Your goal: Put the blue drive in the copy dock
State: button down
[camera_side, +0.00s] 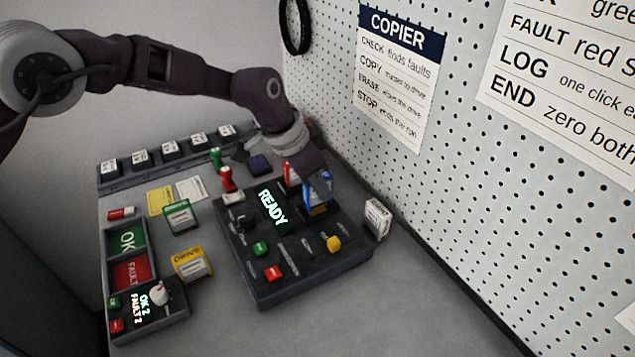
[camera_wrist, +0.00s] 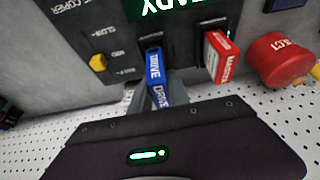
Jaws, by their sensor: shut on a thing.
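My gripper (camera_side: 318,180) is shut on the blue drive (camera_side: 317,198) over the right part of the dark copier (camera_side: 300,277). The drive stands upright at a black dock slot there, and its lower end meets the slot. I cannot tell whether it is fully seated. In the wrist view the blue drive (camera_wrist: 153,66) sits between my fingertips (camera_wrist: 158,98), with its lower end at the dock opening. The red master drive (camera_wrist: 219,55) stands in the other slot beside it, apart from my fingers. The copier screen reads READY.
A yellow knob (camera_side: 333,243), green button (camera_side: 260,248) and red button (camera_side: 273,273) are on the copier's front. A white box (camera_side: 377,219) stands right of it. The pegboard (camera_side: 480,150) rises behind at right.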

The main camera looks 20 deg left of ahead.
jog(key=shift+f, duration=1.05)
dwell(1.4)
jog(key=c, duration=1.2)
grip_release()
jog(key=shift+o, duration=0.2)
jog(key=o, duration=0.4)
jog(key=shift+r, duration=3.5)
